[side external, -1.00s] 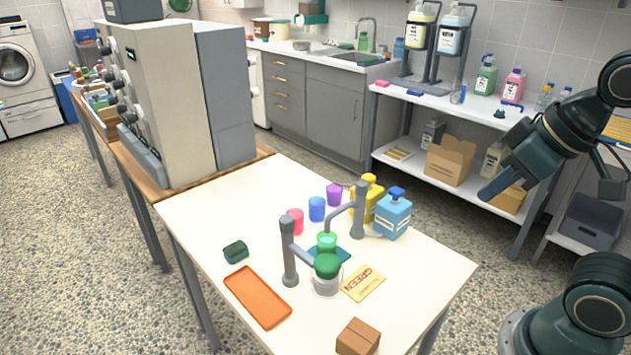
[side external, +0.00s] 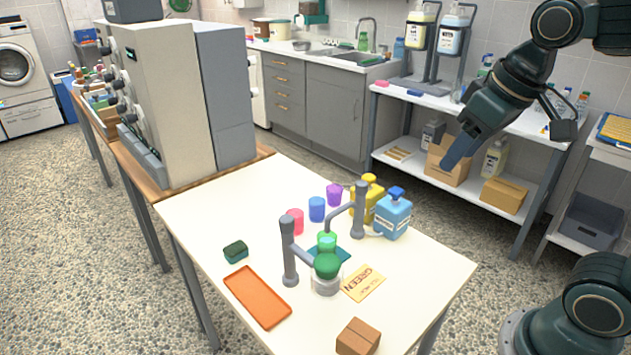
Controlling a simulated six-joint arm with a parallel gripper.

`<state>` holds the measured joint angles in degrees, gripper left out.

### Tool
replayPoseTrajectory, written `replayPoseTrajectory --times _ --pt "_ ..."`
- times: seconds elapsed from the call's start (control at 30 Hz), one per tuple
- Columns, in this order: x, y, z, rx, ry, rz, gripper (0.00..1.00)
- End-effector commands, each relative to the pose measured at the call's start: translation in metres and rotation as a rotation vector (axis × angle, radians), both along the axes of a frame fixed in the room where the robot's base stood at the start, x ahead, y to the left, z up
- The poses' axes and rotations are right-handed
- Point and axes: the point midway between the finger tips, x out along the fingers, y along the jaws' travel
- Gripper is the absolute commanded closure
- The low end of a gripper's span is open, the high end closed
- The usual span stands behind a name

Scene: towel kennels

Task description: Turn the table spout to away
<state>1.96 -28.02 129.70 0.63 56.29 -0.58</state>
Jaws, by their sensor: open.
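Two grey posts with side arms stand on the white table (side external: 205,225). The rear one is a spout (side external: 358,212), whose curved pipe bends left and down over a green cup (side external: 327,241). The front post (side external: 288,250) has an arm pointing right toward a clear jar with a green round top (side external: 327,268). I cannot tell for sure which post is the table spout. My gripper (side external: 452,160) is open and empty, in the air to the right of the table and above the spout's height. It touches nothing.
A yellow bottle (side external: 367,200) and a blue bottle (side external: 393,216) stand close beside the rear spout. Red (side external: 295,221), blue (side external: 317,209) and purple (side external: 334,195) cups stand to its left. An orange tray (side external: 257,296), a green sponge (side external: 236,251), a card (side external: 363,284) and a brown box (side external: 358,337) lie nearer.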

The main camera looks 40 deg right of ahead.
Motion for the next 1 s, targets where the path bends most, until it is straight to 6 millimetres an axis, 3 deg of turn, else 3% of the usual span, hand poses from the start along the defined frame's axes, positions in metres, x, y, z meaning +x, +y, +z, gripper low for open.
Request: replayPoseTrajectory --times 0.47,0.77,1.0 --pt "0.097 -0.021 0.010 0.003 0.148 -0.049 0.50" --pt "0.158 -0.039 -0.005 0.010 0.238 -0.077 0.50" --pt "0.203 -0.055 -0.028 0.018 0.311 -0.102 0.50"
